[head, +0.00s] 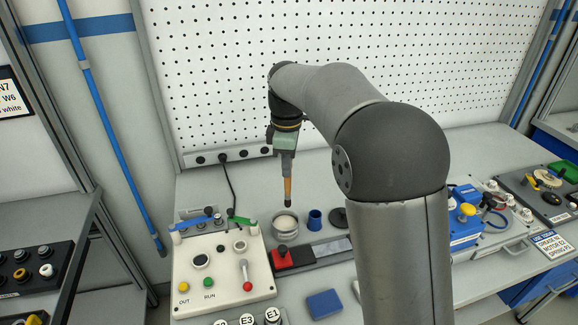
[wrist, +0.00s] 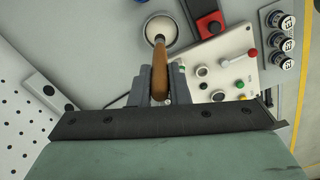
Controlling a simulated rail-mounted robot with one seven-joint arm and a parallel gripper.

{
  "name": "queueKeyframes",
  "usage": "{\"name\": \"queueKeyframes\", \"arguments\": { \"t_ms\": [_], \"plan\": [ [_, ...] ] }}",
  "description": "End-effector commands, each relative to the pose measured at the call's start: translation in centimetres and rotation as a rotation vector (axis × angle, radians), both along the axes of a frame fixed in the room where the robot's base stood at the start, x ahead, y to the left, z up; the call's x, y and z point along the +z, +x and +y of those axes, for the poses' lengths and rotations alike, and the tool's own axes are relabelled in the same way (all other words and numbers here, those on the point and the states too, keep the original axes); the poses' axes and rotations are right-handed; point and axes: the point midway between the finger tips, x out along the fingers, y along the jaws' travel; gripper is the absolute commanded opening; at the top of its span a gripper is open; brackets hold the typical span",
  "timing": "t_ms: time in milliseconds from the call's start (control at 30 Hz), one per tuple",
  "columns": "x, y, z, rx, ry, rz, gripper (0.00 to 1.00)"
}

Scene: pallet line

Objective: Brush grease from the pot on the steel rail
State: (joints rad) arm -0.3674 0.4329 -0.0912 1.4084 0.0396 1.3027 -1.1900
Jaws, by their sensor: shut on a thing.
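My gripper (head: 286,160) is shut on a brush (head: 287,188) with a wooden handle, held upright with its dark end down. The handle also shows between the fingers in the wrist view (wrist: 160,72). The grease pot (head: 277,228), a round grey pot with pale contents, stands on the bench under the brush. In the wrist view the brush end overlaps the pot (wrist: 172,44); I cannot tell whether it touches the contents. The steel rail (head: 333,248) lies in front of the pot, in a dark holder with a red block (head: 283,260) at its left end.
A cream control box (head: 215,286) with buttons and a red-knobbed lever stands left of the pot. A blue cup (head: 315,221) and a dark disc (head: 338,217) stand to its right. A blue block (head: 324,304) lies at the front. A pegboard (head: 230,75) closes the back.

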Motion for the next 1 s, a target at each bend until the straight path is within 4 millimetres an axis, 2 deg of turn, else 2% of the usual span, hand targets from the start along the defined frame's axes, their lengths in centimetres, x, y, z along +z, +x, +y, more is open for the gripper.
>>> {"name": "queueKeyframes", "arguments": {
  "t_ms": [267,700,1000],
  "plan": [
    [-1.5,0.0,-0.1,-0.008,-0.001,0.0,0.0],
    [-5.8,0.0,-0.1,-0.006,-0.001,-0.001,0.0],
    [-6.0,0.0,-0.1,-0.007,-0.001,-0.001,0.0]
  ]
}}
